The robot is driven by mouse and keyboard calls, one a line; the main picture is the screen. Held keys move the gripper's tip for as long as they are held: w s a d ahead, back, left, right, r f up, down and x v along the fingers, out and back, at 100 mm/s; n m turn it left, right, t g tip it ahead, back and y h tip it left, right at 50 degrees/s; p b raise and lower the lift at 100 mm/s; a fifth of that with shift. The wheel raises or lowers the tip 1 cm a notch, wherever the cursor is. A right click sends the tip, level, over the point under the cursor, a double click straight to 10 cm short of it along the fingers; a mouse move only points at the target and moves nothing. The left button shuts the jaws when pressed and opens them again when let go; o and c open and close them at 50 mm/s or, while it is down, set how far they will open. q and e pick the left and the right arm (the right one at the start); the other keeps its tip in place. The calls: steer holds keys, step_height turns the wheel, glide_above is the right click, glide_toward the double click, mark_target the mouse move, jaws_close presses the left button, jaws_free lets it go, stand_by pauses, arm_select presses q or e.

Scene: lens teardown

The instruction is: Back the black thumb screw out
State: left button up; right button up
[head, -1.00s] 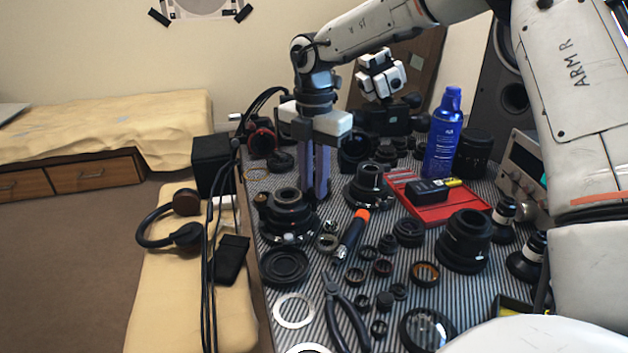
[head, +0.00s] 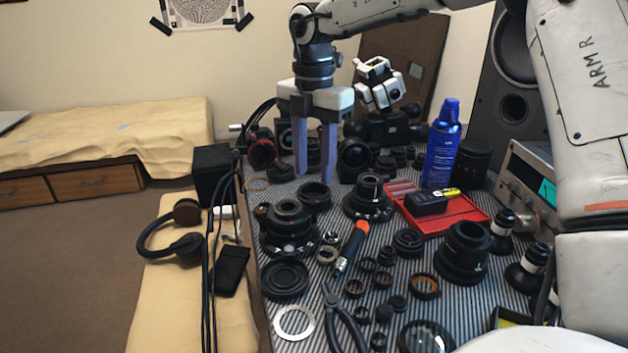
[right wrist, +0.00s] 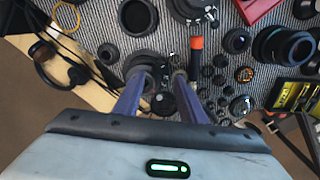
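I cannot single out the black thumb screw for certain among the dark parts. A black lens assembly (head: 290,222) stands upright at the left of the striped bench mat. A black ring (head: 314,196) sits just behind it. My right gripper (head: 315,179) is open and empty, pointing down above and behind that assembly, with its two bluish fingers apart. In the right wrist view, the open fingers (right wrist: 160,77) point toward the crowded mat, and nothing is held between them. They hide part of the dark lens parts below. My left gripper is not in view.
An orange-handled screwdriver (head: 352,246), pliers (head: 345,318) and several small rings lie nearby. A red tray (head: 455,217), blue bottle (head: 441,145) and black lens (head: 463,252) stand to the right. Cables (head: 208,255) hang at the bench's left edge. The mat is crowded.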

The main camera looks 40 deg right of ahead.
steer(key=shift+r, duration=1.9)
